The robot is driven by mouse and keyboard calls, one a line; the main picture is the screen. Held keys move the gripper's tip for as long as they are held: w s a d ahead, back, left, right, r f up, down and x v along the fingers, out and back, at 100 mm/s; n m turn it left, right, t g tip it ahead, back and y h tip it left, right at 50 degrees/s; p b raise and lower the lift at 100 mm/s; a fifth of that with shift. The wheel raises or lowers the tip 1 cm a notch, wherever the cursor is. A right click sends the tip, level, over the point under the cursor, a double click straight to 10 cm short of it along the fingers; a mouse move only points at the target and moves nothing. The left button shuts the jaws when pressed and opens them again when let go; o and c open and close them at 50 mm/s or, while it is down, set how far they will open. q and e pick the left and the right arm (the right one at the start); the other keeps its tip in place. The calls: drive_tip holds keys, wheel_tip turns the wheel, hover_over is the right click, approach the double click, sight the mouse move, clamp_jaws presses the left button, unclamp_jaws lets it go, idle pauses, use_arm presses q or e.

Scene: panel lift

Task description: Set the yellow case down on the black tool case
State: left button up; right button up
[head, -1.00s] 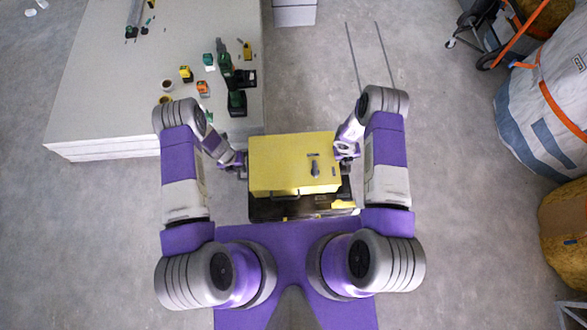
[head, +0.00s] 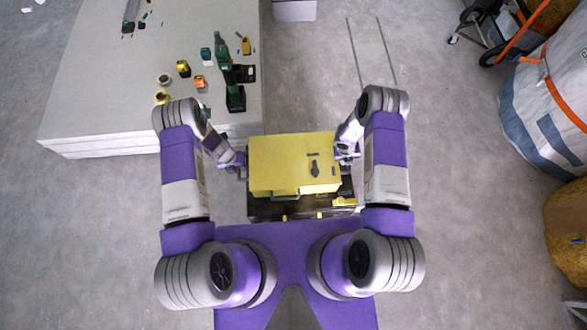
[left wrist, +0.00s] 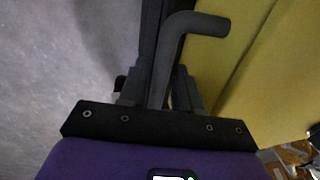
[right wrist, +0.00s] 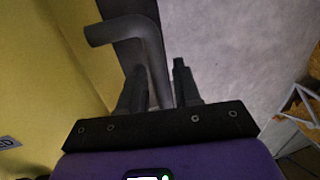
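The yellow case (head: 285,162) is level between my two arms in the head view, with a dark latch on its top. It is over the black tool case (head: 268,211), whose front edge with yellow latches shows below it. Whether the two touch cannot be told from above. My left gripper (head: 238,165) is at the yellow case's left side, its fingers around a grey bent handle (left wrist: 168,60). My right gripper (head: 347,155) is at the right side, its fingers around a matching handle (right wrist: 150,55). The yellow case hides most of the black case's top.
A pale table (head: 100,110) with tools and small cups stands at the left, near my left arm. A big white and blue bag (head: 555,110) and a wheeled cart (head: 490,30) are at the right. Bare floor (head: 430,130) lies between.

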use_arm(q)
drive_tip(key=shift+o, duration=0.9)
use_arm(e)
drive_tip(key=shift+o, duration=0.9)
drive_tip(key=shift+r, duration=0.1)
use_arm(q)
drive_tip(key=shift+r, duration=0.15)
